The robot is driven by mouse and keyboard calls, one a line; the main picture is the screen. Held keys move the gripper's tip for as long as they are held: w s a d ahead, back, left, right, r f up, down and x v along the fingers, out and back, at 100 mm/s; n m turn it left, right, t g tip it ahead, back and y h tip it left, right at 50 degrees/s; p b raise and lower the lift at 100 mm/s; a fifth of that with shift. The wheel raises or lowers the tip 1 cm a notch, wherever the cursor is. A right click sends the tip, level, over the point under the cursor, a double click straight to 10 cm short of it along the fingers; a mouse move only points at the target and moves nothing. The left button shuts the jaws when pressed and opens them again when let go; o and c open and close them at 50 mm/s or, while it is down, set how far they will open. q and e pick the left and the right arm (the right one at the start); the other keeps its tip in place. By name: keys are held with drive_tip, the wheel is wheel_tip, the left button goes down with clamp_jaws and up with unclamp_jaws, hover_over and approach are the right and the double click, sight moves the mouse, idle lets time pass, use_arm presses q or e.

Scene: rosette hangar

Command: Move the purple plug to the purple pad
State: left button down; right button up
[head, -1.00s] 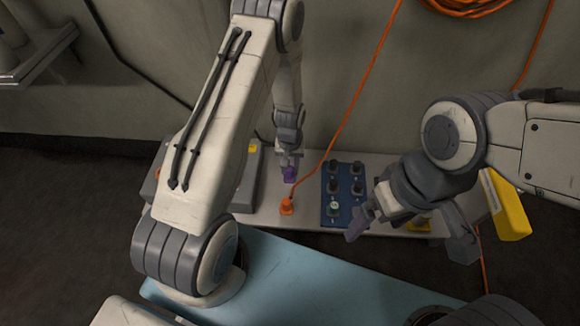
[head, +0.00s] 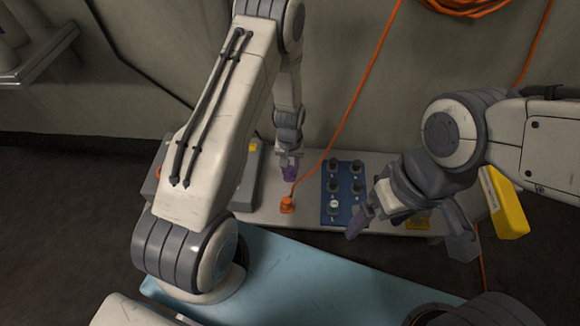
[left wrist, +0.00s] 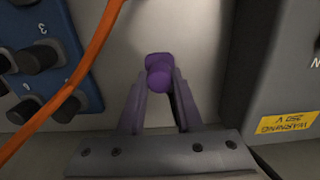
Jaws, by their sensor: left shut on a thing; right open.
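The purple plug (head: 289,173) is between the fingers of my left gripper (head: 289,160), which is shut on it. In the left wrist view the plug (left wrist: 159,70) sits between the two fingertips of the left gripper (left wrist: 158,85), over the pale bench top. I cannot tell whether it touches the bench. My right gripper (head: 408,236) is open and empty at the right, in front of the bench's right part. The purple pad cannot be made out in either view.
An orange plug (head: 287,204) with an orange cable stands just in front of the purple plug. A blue panel with black knobs (head: 343,193) lies to the right. A grey box with a warning label (left wrist: 285,124) is close on the other side. A yellow box (head: 506,205) is far right.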

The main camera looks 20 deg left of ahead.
use_arm(q)
drive_tip(key=c, duration=0.5)
unclamp_jaws()
wheel_tip(320, 180, up, 10)
drive_tip(key=p, duration=0.6)
drive_tip(key=shift+r, duration=0.2)
drive_tip(key=shift+w, duration=0.1)
